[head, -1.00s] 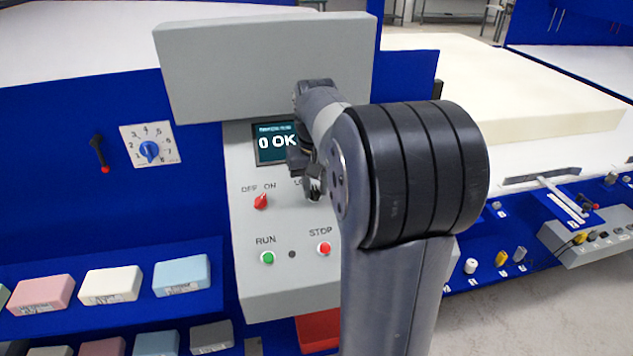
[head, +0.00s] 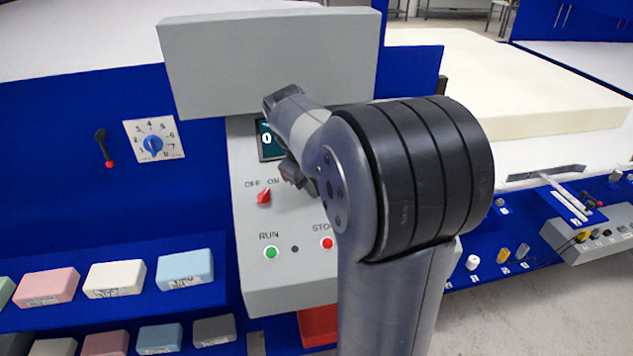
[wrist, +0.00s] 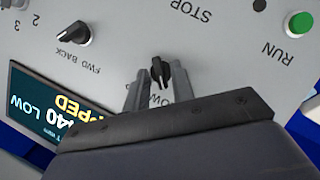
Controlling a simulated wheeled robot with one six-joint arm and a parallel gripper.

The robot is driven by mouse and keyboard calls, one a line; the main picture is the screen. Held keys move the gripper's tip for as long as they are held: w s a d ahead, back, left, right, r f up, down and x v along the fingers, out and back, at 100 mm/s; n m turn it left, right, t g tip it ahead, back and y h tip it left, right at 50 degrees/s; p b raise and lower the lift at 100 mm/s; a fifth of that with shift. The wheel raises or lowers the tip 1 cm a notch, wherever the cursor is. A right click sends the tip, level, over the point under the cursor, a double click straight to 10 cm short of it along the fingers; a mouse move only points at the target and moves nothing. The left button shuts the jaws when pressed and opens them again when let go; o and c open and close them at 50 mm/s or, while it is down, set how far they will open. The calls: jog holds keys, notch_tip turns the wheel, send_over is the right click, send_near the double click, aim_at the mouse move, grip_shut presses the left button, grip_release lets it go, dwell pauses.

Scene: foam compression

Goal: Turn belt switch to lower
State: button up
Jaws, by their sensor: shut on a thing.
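The belt switch (wrist: 160,69) is a small black knob on the grey control panel, seen upside down in the wrist view. A partly covered label, seemingly LOW, is beside it. My gripper (wrist: 158,82) has one finger on each side of the knob and is shut on it. In the head view, my gripper (head: 298,178) is over the panel, and my own arm hides the knob. The screen (wrist: 62,112) reads LOW with part of another word; in the head view it is mostly covered.
A black FWD BACK switch (wrist: 72,36) is nearby. The green RUN button (head: 271,253), red STOP button (head: 327,243) and red OFF ON switch (head: 264,198) share the panel. A grey plate (head: 270,65) overhangs the panel.

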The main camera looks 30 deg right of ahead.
dwell(0.4)
jog(key=o, duration=0.7)
jog(key=shift+c, duration=0.2)
jog(key=shift+r, duration=0.1)
jog(key=b+v, duration=0.1)
jog(key=v, duration=0.9)
jog(key=shift+r, duration=0.35)
jog(key=shift+a, duration=0.15)
jog(key=p+x, duration=0.1)
jog(key=x, duration=1)
